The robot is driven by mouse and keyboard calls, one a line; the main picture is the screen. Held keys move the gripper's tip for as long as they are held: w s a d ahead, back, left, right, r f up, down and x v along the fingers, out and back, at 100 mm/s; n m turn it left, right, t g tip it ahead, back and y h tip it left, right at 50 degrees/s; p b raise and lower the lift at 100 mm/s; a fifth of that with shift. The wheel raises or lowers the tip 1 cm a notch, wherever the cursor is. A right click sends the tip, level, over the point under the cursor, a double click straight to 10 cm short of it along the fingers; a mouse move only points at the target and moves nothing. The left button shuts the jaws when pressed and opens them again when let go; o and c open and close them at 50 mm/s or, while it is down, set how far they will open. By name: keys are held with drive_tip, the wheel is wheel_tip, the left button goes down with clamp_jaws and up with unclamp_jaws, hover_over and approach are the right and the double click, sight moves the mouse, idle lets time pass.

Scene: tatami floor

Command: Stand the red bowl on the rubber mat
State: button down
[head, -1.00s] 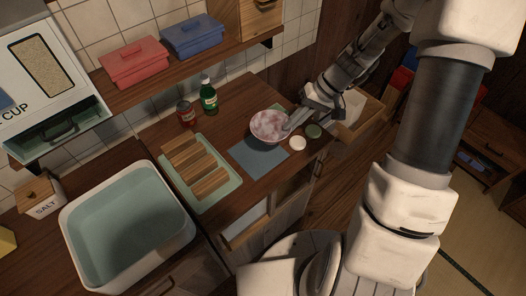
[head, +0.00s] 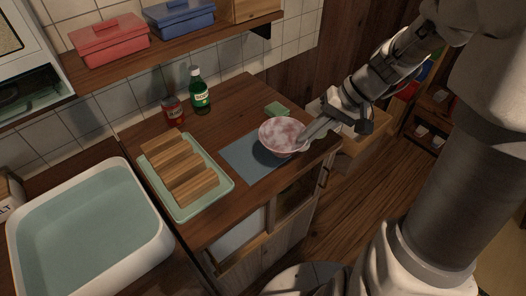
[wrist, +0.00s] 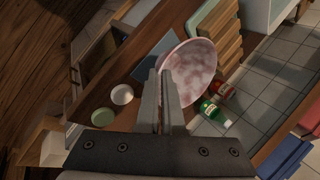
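The red bowl (head: 280,136), mottled pink and white, overlaps the right part of the blue-grey rubber mat (head: 245,158) in the head view. My gripper (head: 304,137) reaches it from the right and is shut on its rim. In the wrist view, the two fingers (wrist: 162,85) are close together at the rim of the bowl (wrist: 190,75). The mat (wrist: 144,70) shows partly behind the bowl there. The bowl looks slightly tilted; whether its base touches anything is hidden.
A green tray (head: 226,187) with wooden blocks lies left of the mat. A white lid (wrist: 122,94) and green lid (wrist: 102,118) lie near the counter edge.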

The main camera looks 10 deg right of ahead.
sight(283, 141)
drive_tip(key=shift+w+a+f+b, duration=0.25)
drive_tip(key=shift+w+a+f, duration=1)
drive_tip(key=shift+f, duration=0.45)
drive_tip(key=shift+w+a+f+b, duration=0.2)
drive_tip(key=shift+w+a+f, duration=0.7)
drive_tip(key=shift+w+f, duration=0.7)
drive_tip(key=shift+w+a+f+b, duration=0.25)
drive_tip(key=shift+w+a+f, duration=0.9)
drive_tip(key=shift+f, duration=0.65)
drive_tip(key=shift+f, duration=0.15)
drive_tip(key=c, duration=1.1)
unclamp_jaws()
drive_tip(key=shift+d, duration=0.1)
drive_tip(key=shift+o, duration=0.2)
